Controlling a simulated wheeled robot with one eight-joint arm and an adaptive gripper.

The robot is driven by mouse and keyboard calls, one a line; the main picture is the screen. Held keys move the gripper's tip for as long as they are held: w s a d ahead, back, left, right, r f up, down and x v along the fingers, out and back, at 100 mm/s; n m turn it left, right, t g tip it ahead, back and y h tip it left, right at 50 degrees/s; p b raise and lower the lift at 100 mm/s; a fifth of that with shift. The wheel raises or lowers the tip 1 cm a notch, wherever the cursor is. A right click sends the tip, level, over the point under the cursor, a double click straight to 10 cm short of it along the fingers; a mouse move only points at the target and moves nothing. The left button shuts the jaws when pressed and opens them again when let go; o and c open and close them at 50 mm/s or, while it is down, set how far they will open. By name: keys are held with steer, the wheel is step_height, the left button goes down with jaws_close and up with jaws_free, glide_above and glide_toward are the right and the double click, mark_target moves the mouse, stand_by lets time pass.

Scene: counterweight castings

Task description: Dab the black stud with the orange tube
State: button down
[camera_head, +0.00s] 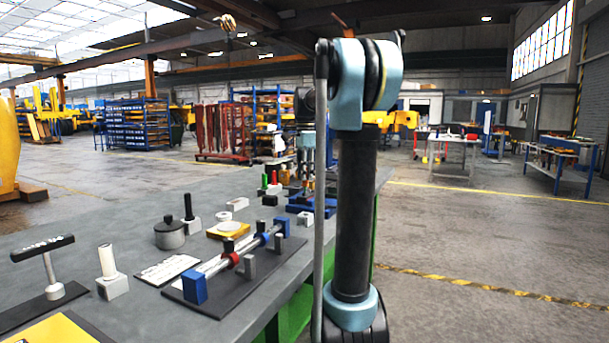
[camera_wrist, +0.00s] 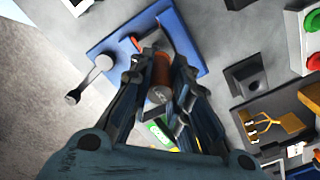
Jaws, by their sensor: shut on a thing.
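An orange tube (camera_wrist: 161,70) with a greyish end sits between the two fingers of my gripper (camera_wrist: 160,88) in the wrist view. The fingers are shut on it, above or near a blue base plate (camera_wrist: 187,32). In the head view my gripper (camera_head: 307,182) is small, at the far end of the bench above the blue base (camera_head: 303,207); its fingers are hard to make out there. A black stud (camera_head: 187,206) stands upright on a pale block left of the gripper, well apart from it. I cannot pick out that stud surely in the wrist view.
Green (camera_head: 264,181) and red (camera_head: 274,177) upright pieces stand close to my gripper. A rod fixture (camera_head: 240,254), a lidded grey pot (camera_head: 169,236), a yellow-topped block (camera_head: 229,230) and a T-shaped stand (camera_head: 51,271) occupy the grey bench (camera_head: 130,232).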

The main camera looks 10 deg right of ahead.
steer(key=shift+f, duration=0.5)
stand_by(1.7)
steer(key=shift+r, duration=0.1)
steer(key=shift+r, duration=2.9)
